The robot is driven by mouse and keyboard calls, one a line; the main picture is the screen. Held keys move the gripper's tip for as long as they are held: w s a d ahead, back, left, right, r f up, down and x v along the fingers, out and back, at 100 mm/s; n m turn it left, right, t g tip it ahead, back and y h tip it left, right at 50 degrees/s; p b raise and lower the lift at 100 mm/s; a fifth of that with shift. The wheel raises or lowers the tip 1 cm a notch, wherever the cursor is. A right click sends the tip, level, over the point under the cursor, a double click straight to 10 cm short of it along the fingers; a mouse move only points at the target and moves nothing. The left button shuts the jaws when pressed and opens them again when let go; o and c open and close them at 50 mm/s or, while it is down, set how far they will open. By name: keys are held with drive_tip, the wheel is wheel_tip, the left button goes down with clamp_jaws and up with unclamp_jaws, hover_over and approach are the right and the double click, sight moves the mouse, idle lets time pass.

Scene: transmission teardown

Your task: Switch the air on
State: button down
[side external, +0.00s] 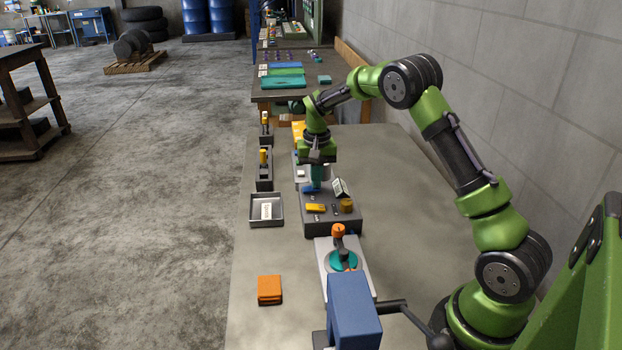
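A dark grey block (331,222) on the bench carries a yellow bar-shaped part (316,207), a small blue part (309,189), a tilted plate with a pale face (340,188) and a brass-coloured round part (346,204). I cannot tell which part, if any, is the air switch. My gripper (317,178) points down at the back left of this block, close to the blue part. Its fingers are small here and run together with a teal shape, so their opening and any contact are unclear.
In front stands a light plate (324,256) with a teal disc and orange-topped post, then a tall blue block (354,312). An orange block (270,289) and grey tray (266,222) lie left. Yellow-handled tools (263,158) stand in holders behind. The bench's front left is mostly clear.

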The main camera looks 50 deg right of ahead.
sight(319, 196)
drive_tip(key=shift+f, duration=0.15)
drive_tip(key=shift+r, duration=3.55)
drive_tip(key=shift+f, duration=0.15)
drive_tip(key=s+a+r+n+t, duration=0.1)
drive_tip(key=s+a+r+t, duration=0.1)
drive_tip(key=s+a+r, duration=0.2)
drive_tip(key=s+a+r+n+t+y, duration=0.1)
drive_tip(key=s+a+r+n+t, duration=0.1)
drive_tip(key=s+a, duration=0.6)
drive_tip(key=s+a+r+n+t+y, duration=0.1)
drive_tip(key=s+a+r, duration=0.4)
drive_tip(key=s, duration=0.8)
drive_tip(key=shift+a+r+n+t, duration=0.35)
drive_tip(key=shift+a+n+t, duration=0.15)
drive_tip(key=shift+a+t, duration=0.6)
